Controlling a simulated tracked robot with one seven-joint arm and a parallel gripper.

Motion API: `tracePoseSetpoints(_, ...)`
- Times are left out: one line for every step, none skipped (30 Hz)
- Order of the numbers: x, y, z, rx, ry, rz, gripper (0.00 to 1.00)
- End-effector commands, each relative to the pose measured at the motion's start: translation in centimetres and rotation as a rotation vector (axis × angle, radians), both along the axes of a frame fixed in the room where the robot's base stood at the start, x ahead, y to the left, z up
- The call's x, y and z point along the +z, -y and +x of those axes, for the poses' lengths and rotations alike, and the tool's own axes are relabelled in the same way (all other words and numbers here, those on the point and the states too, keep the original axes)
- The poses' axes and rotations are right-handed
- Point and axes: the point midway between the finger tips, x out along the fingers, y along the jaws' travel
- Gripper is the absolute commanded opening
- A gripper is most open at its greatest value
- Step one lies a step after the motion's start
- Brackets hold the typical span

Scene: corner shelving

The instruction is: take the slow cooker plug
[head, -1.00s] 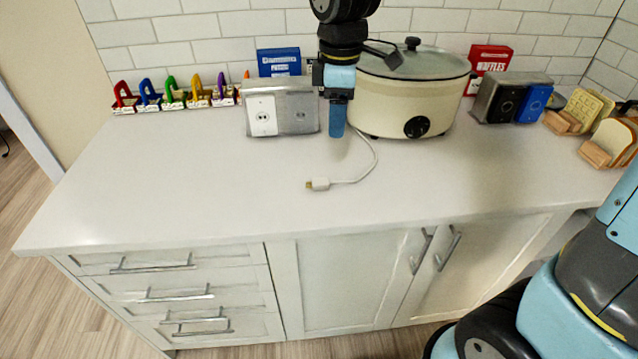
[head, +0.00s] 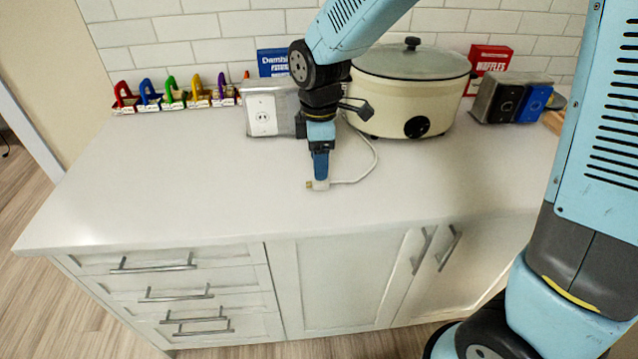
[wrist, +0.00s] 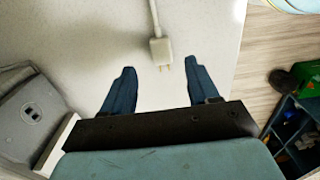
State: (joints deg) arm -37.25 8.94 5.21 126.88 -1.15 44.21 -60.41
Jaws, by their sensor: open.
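The white slow cooker plug (head: 318,185) lies on the counter, with its cord curving right and back to the cream slow cooker (head: 388,100). My gripper (head: 320,174) points down right at the plug in the head view and partly covers it. In the wrist view the plug (wrist: 160,49) has its prongs toward me. There the two blue fingers of my gripper (wrist: 160,68) are apart, one on each side of the prongs, with the plug's body just beyond the tips. Nothing is held. I cannot tell the height of the fingertips above the counter.
A metal outlet box (head: 263,112) stands behind my gripper and left of the cooker; it also shows in the wrist view (wrist: 32,112). Colored letter-like holders (head: 172,95) line the back left. A red waffles box (head: 490,58) stands behind the cooker. The front left counter is clear.

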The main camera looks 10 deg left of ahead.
Motion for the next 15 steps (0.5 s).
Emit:
tracePoseSetpoints(-0.5, 0.0, -0.1, 0.0, -0.002, -0.003, 0.6)
tracePoseSetpoints(-0.9, 0.0, -0.2, 0.0, -0.002, -0.003, 0.6)
tracePoseSetpoints(-1.4, 0.0, -0.2, 0.001, -0.002, -0.003, 0.6)
tracePoseSetpoints(-1.8, 0.0, -0.3, 0.001, -0.002, -0.003, 0.6)
tracePoseSetpoints(-2.3, 0.0, -0.3, 0.001, -0.002, -0.003, 0.6)
tracePoseSetpoints(-2.9, 0.0, -0.4, 0.001, -0.003, -0.003, 0.6)
tracePoseSetpoints(-3.3, 0.1, -0.4, 0.0, -0.003, -0.003, 0.6)
tracePoseSetpoints(-3.6, 0.1, -0.4, 0.0, -0.003, -0.002, 0.6)
tracePoseSetpoints(-4.0, 0.1, -0.3, -0.001, -0.003, -0.002, 0.6)
tracePoseSetpoints(-4.3, 0.1, -0.3, -0.001, -0.002, -0.003, 0.6)
tracePoseSetpoints(-4.5, 0.1, -0.3, -0.001, -0.003, -0.002, 0.6)
tracePoseSetpoints(-4.7, 0.0, -0.3, -0.001, -0.001, -0.001, 0.6)
tracePoseSetpoints(-4.8, 0.0, -0.3, -0.001, -0.001, 0.0, 0.6)
tracePoseSetpoints(-4.9, 0.0, -0.3, -0.001, 0.0, 0.0, 0.6)
tracePoseSetpoints(-4.9, 0.0, -0.3, -0.001, 0.0, 0.0, 0.6)
